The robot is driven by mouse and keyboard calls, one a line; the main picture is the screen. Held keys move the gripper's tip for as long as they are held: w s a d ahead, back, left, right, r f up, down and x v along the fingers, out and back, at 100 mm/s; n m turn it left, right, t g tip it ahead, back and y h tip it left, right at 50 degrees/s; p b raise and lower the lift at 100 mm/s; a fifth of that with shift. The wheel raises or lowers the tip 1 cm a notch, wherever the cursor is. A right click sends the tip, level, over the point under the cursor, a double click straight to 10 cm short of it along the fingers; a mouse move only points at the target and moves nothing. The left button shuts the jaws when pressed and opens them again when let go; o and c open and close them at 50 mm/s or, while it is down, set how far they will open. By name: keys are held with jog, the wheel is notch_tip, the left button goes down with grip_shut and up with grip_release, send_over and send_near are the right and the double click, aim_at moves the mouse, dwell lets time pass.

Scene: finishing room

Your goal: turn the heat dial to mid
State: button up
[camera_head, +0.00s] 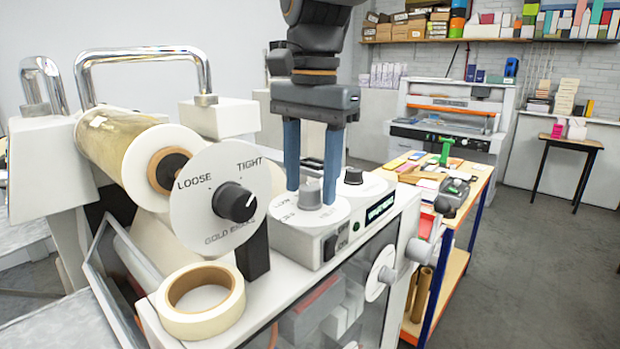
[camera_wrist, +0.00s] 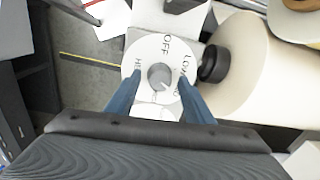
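The heat dial is a grey knob (camera_head: 309,193) on a white disc (camera_head: 285,212) on top of the machine. In the wrist view the knob (camera_wrist: 161,78) is between the fingers. The disc (camera_wrist: 148,50) reads OFF at the top, LOW at the upper right and HI at the left. Lettering at the lower right is partly covered by a finger. A pale mark on the knob seems to point to the lower right, but it is small. My gripper (camera_head: 310,190) points down with its blue fingers either side of the knob, with gaps between; it is open and empty.
A LOOSE/TIGHT dial with a black knob (camera_head: 234,202) stands close left, beside a gold foil roll (camera_head: 120,140). Another dark-topped dial (camera_head: 353,176) and a green display (camera_head: 379,207) are at the right. A tape roll (camera_head: 203,301) lies in front.

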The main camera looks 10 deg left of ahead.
aim_at(312, 187)
jog(key=shift+d+r+b, duration=0.1)
jog(key=shift+r+b, duration=1.15)
jog(key=shift+r, duration=2.65)
jog(key=shift+s, duration=0.1)
notch_tip(312, 187, down, 8)
jog(key=p, duration=0.2)
jog(key=shift+p, duration=0.35)
jog(key=shift+n, duration=0.3)
jog(key=shift+r, duration=0.2)
